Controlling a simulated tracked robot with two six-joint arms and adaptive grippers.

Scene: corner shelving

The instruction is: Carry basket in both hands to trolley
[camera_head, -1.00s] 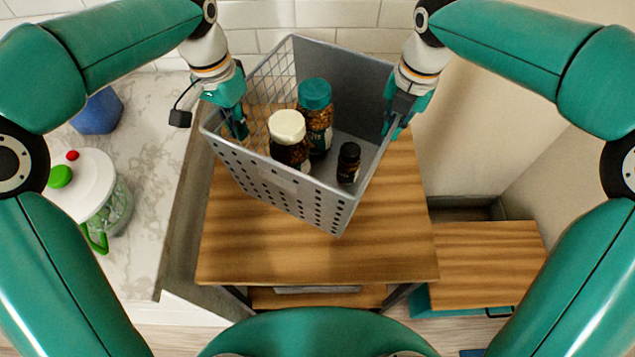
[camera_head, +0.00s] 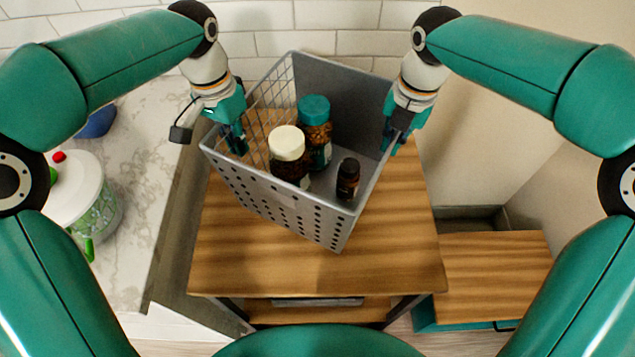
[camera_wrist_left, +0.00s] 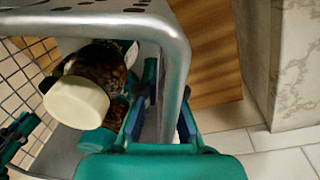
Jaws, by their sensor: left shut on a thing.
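A grey basket (camera_head: 270,200) with perforated and wire-mesh walls is over the wooden top of a trolley (camera_head: 300,275). I cannot tell whether its base touches the top. It holds a jar with a cream lid (camera_head: 288,143), a jar with a teal lid (camera_head: 314,110) and a small dark bottle (camera_head: 348,178). My left gripper (camera_head: 237,135) is shut on the basket's left rim. The left wrist view shows its fingers (camera_wrist_left: 160,118) on either side of the grey rim (camera_wrist_left: 178,50). My right gripper (camera_head: 393,138) is at the right rim, its fingers closed around it.
A marble counter (camera_head: 140,190) on the left bears a white-lidded container (camera_head: 85,200) and a blue object (camera_head: 98,122). A lower wooden-topped unit (camera_head: 493,275) stands at the right. A tiled wall (camera_head: 300,25) is behind. The trolley top's front is bare.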

